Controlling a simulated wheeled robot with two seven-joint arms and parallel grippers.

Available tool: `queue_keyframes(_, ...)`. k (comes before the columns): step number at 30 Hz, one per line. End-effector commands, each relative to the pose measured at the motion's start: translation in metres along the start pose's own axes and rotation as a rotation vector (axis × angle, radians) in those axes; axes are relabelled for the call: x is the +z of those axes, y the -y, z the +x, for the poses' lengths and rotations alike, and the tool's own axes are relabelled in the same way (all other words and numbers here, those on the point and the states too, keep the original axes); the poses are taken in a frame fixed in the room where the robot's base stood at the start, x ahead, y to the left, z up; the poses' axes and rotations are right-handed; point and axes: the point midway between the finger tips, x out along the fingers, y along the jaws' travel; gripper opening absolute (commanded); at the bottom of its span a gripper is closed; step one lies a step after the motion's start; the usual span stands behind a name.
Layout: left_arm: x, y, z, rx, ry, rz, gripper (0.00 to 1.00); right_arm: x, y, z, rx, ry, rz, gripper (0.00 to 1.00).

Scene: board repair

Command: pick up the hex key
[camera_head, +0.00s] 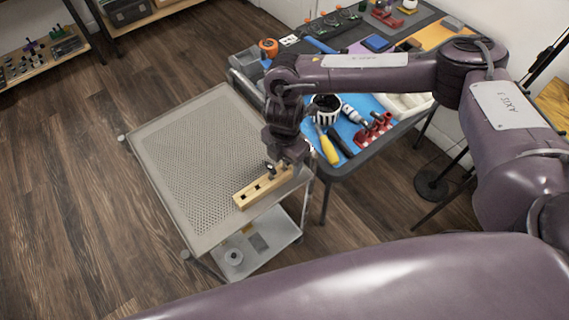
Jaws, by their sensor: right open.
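I cannot make out the hex key for certain. A wooden block (250,193) with dark holes lies on the perforated top of a metal cart (185,150), near its right edge. A small dark item (270,169) shows at the block, too small to identify. My right gripper (282,167) points down at the far right end of the block and is open. Its fingers are small and dark here, and they partly hide that end of the block. My left gripper is not in view.
A workbench behind holds a yellow-handled tool (327,146), a red holder (373,131), a dark cup with white stripes (325,107) and other tools on a blue mat. The rest of the cart top is clear. A lower shelf (262,243) holds small items.

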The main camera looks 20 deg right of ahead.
Motion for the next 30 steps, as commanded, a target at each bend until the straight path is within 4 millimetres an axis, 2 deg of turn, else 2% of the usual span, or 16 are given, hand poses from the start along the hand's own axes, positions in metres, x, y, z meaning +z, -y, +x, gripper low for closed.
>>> queue_keyframes(8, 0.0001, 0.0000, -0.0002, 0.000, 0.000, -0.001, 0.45, -0.0003, -0.0007, 0.0041, 0.003, -0.001, -0.001, 0.63)
queue_keyframes(19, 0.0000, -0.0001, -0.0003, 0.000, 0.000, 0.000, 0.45, -0.0004, -0.0007, 0.0038, 0.003, -0.001, -0.001, 0.15)
queue_keyframes(30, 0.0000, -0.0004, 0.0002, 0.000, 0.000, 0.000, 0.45, -0.0002, -0.0009, -0.0016, 0.003, -0.001, -0.001, 0.15)
